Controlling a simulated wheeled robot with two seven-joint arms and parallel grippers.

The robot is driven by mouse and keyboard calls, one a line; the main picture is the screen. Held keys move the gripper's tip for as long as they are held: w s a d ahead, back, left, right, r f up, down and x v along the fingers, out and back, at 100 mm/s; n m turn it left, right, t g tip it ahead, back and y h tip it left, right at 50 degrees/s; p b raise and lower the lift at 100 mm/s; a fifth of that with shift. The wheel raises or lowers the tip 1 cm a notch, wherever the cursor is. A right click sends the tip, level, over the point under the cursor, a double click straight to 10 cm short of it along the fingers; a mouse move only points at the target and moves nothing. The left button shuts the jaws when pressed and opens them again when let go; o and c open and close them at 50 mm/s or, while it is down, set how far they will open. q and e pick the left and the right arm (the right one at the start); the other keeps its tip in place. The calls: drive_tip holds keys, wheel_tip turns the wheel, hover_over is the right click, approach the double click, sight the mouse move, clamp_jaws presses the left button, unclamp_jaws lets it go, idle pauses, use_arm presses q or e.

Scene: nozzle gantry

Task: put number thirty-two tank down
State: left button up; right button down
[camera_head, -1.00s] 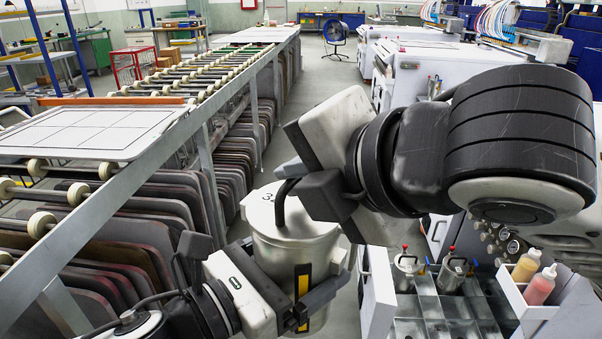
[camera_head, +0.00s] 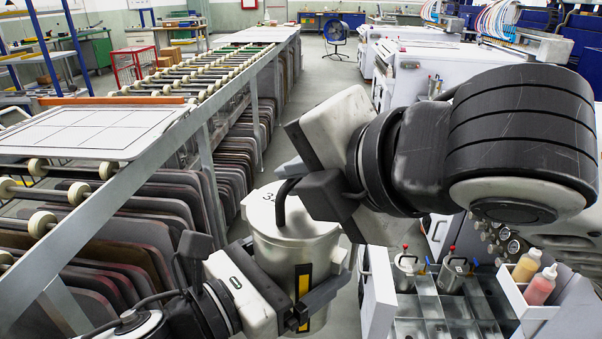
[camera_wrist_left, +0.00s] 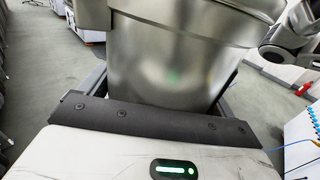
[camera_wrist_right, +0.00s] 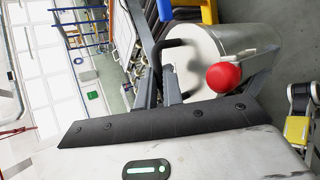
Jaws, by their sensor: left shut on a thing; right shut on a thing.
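A silvery cylindrical tank (camera_head: 278,252) hangs upright between my two grippers in the head view, with a yellow and black label on its side. A number on its lid starts with a 3; the rest is hidden behind my right gripper. My left gripper (camera_head: 318,300) is shut around the tank's lower body, and the left wrist view shows the metal wall (camera_wrist_left: 165,65) between its fingers. My right gripper (camera_head: 292,180) is shut at the dark curved handle on the lid. The right wrist view shows that handle (camera_wrist_right: 168,58) and a red ball (camera_wrist_right: 223,77). The tank's underside is hidden.
A divided metal bin (camera_head: 435,308) stands at lower right, with two smaller red-knobbed tanks (camera_head: 406,272) in its rear compartments and empty front cells. A white box with bottles (camera_head: 533,308) is beside it. A roller rack (camera_head: 205,150) of boards runs along the left. Floor shows between.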

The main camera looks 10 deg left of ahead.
use_arm(q)
drive_tip(key=shift+r, duration=0.3)
